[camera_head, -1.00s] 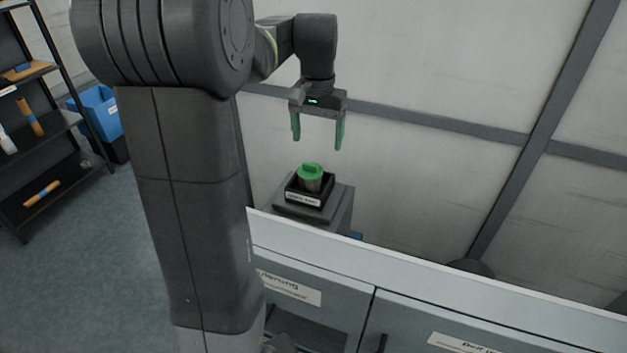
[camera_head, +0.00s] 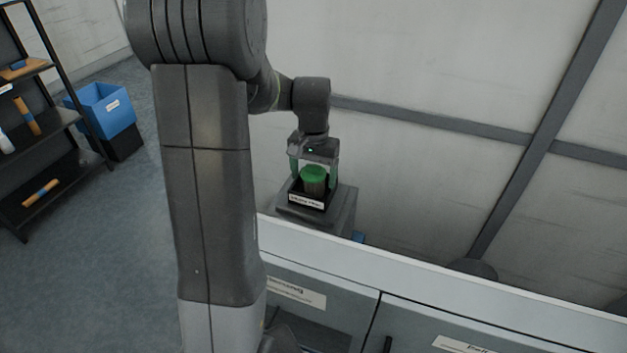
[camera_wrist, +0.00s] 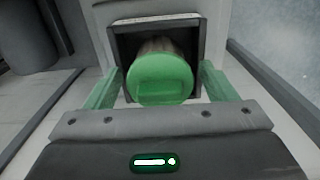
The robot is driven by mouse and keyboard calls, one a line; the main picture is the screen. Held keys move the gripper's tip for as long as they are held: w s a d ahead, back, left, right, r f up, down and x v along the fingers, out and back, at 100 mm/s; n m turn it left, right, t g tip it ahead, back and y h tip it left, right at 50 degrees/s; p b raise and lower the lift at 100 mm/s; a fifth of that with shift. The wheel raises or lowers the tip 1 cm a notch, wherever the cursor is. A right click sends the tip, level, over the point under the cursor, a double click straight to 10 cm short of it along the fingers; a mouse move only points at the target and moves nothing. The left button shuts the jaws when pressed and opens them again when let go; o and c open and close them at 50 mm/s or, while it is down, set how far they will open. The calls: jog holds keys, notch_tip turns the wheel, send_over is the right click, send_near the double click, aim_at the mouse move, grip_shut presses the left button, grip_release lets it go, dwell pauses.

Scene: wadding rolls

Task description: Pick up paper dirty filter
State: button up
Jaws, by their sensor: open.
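The filter (camera_head: 313,180) is a short cylinder with a green cap and a greyish-brown body. It stands in a small black labelled tray (camera_head: 306,202) on a grey pedestal. My gripper (camera_head: 313,177) is lowered over it, with its green fingers open, one on each side. In the wrist view the filter's green cap (camera_wrist: 160,78) lies between the two fingertips of my gripper (camera_wrist: 158,85), with a gap on both sides. The lower part of the filter is hidden by the tray wall.
A white-topped counter (camera_head: 430,277) with labelled grey cabinets runs in front of the pedestal. A blue bin (camera_head: 103,110) and a black shelf (camera_head: 40,130) with several rolls stand at the left. A pale wall rises behind the pedestal.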

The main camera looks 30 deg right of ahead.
jog(key=c, duration=1)
